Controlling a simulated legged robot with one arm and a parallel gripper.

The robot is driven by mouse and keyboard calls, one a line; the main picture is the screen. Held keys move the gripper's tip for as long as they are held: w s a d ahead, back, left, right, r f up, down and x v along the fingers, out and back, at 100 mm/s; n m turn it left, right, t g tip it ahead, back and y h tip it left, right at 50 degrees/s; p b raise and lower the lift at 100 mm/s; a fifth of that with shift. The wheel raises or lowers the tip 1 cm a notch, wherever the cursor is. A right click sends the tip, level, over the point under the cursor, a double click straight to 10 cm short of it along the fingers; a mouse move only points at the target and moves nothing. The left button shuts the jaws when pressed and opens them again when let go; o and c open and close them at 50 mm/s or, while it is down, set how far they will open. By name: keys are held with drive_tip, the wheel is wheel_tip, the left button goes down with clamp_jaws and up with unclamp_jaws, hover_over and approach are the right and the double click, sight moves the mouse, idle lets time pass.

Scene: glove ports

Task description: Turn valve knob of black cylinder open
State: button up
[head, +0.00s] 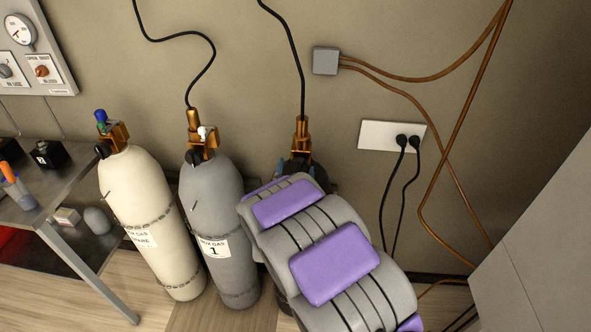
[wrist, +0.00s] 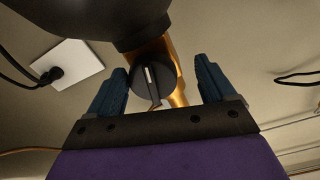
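The black cylinder (head: 319,176) stands against the wall, mostly hidden behind my arm in the head view. Its brass valve (head: 301,132) shows above my arm. In the wrist view the dark cylinder top (wrist: 95,15) is at the upper edge. The round black valve knob (wrist: 153,76), with a white mark, sits in front of the brass valve body (wrist: 178,92). My gripper (wrist: 157,85) is open, with one blue finger on each side of the knob. Gaps show between the fingers and the knob. In the head view my gripper is mostly hidden; only blue finger parts show.
A grey cylinder (head: 217,205) and a cream cylinder (head: 150,215) stand to the left, chained. A metal table (head: 75,190) is at far left. A wall outlet (head: 378,134) with black plugs is at right, near brown cables. A pale panel (head: 540,250) fills the lower right.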

drive_tip(key=shift+d+r, duration=0.1)
drive_tip(key=shift+d, duration=0.6)
drive_tip(key=c, duration=0.4)
drive_tip(key=shift+a, duration=0.3)
drive_tip(key=c, duration=0.6)
drive_tip(key=shift+d+n+p, duration=0.1)
drive_tip(key=shift+n+p, duration=0.3)
drive_tip(key=shift+p, duration=0.65)
drive_tip(key=shift+f+n+p, duration=0.2)
drive_tip(key=shift+n+p, duration=0.2)
drive_tip(key=shift+p, duration=0.05)
drive_tip(key=o, duration=1.1)
drive_tip(key=shift+r, duration=0.1)
drive_tip(key=shift+s, duration=0.15)
